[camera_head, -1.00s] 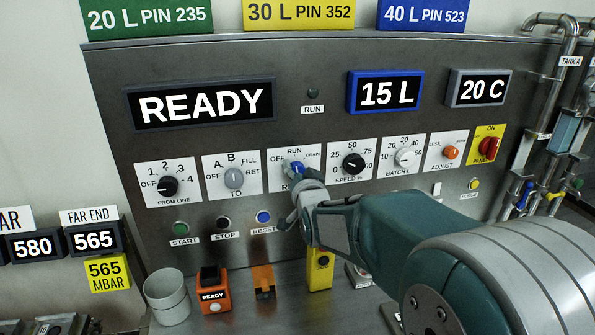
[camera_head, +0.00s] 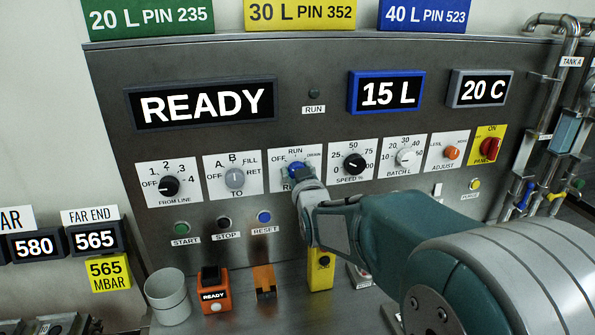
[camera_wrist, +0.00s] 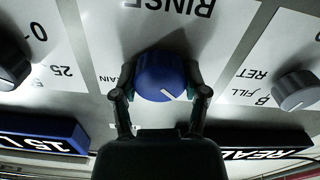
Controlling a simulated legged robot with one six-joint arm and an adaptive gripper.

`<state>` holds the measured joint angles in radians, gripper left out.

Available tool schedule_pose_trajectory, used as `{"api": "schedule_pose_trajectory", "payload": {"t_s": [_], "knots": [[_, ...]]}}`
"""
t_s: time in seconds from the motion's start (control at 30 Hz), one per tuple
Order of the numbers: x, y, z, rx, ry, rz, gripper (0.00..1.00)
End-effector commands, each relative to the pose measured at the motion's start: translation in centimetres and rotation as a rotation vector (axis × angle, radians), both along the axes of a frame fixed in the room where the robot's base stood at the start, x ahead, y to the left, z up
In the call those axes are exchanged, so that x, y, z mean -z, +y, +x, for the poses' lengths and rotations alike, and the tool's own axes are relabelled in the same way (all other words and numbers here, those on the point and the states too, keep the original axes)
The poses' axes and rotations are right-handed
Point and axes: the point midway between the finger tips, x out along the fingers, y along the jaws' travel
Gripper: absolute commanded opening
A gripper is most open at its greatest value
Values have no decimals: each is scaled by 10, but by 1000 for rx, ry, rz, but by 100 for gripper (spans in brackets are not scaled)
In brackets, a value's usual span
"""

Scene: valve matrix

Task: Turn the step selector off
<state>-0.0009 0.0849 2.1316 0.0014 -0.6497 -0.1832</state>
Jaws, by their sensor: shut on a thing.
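The step selector is a blue knob (camera_head: 296,168) on a white plate with OFF, RUN and DRAIN around it and a partly hidden label below. My gripper (camera_head: 299,178) reaches it from below right and covers the plate's lower part. In the upside-down wrist view the blue knob (camera_wrist: 162,76) sits between the two fingers of my gripper (camera_wrist: 160,90), which are shut on its sides. Its white mark points to the lower right there, which is up and left on the panel, the OFF side. The OFF label is outside the wrist view.
The FROM LINE knob (camera_head: 168,186) and TO knob (camera_head: 234,178) are to the left. The SPEED knob (camera_head: 354,163) is close on the right.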

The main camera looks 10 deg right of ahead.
Motion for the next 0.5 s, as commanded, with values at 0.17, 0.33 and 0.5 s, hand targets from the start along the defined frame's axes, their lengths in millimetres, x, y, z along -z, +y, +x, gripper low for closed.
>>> {"api": "schedule_pose_trajectory", "payload": {"t_s": [0.17, 0.33, 0.5], "knots": [[9, 1, -1, -1, 22, -28, 10], [9, 1, -1, -1, 22, -34, 10], [9, 1, -1, -1, 22, -34, 10]]}}
